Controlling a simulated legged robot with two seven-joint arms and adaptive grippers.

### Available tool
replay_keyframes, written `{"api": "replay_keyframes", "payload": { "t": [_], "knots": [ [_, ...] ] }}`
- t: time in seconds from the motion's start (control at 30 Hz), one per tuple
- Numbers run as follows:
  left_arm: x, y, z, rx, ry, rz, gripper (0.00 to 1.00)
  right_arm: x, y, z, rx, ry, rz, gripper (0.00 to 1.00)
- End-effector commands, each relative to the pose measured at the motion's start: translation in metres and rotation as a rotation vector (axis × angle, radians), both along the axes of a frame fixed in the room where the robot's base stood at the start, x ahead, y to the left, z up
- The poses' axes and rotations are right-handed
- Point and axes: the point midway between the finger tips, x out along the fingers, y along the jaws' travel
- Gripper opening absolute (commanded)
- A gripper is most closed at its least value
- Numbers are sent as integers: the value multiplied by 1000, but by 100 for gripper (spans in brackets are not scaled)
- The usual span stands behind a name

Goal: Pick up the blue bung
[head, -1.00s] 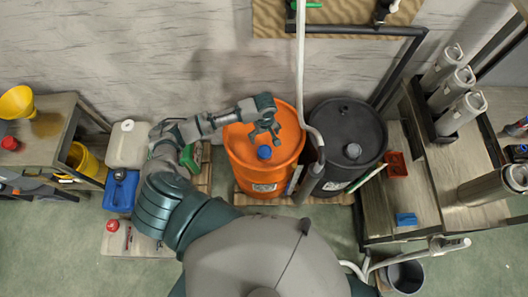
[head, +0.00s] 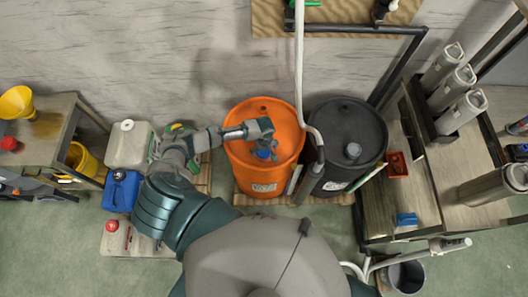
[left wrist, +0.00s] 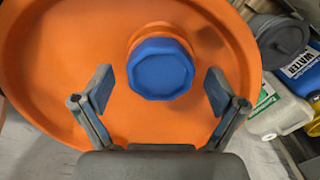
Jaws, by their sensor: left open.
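The blue bung (left wrist: 160,68) sits in the top of the orange drum (left wrist: 60,70), on a raised orange collar. In the head view the bung (head: 264,154) shows near the front of the drum (head: 262,183), partly under my gripper. My left gripper (head: 266,145) is above the drum top. In the left wrist view my left gripper (left wrist: 159,90) is open, one finger to each side of the bung, with gaps on both sides. Nothing is between the fingers at their bases. My right gripper does not show in either view.
A black drum (head: 345,130) with a grey bung stands right of the orange one. A white pipe (head: 300,70) rises between the drums. A blue canister (head: 121,190) and a white canister (head: 129,150) stand to the left. A wooden shelf unit (head: 430,180) is at right.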

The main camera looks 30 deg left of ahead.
Motion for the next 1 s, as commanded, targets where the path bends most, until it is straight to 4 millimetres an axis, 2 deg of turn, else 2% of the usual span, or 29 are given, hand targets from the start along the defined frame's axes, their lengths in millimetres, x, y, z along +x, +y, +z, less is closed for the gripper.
{"api": "replay_keyframes", "payload": {
  "t": [0.17,0.3,0.37,0.4,0.77,1.0],
  "knots": [
    [0,1,0,-1,0,0,93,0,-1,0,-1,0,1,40],
    [0,1,0,-1,0,0,58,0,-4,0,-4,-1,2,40],
    [0,1,0,-1,0,0,43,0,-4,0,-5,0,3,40],
    [0,1,0,-1,0,0,39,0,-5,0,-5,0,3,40],
    [0,2,1,-1,1,0,39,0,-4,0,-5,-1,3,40],
    [0,1,23,-3,-2,0,39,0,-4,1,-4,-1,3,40]
  ]
}}
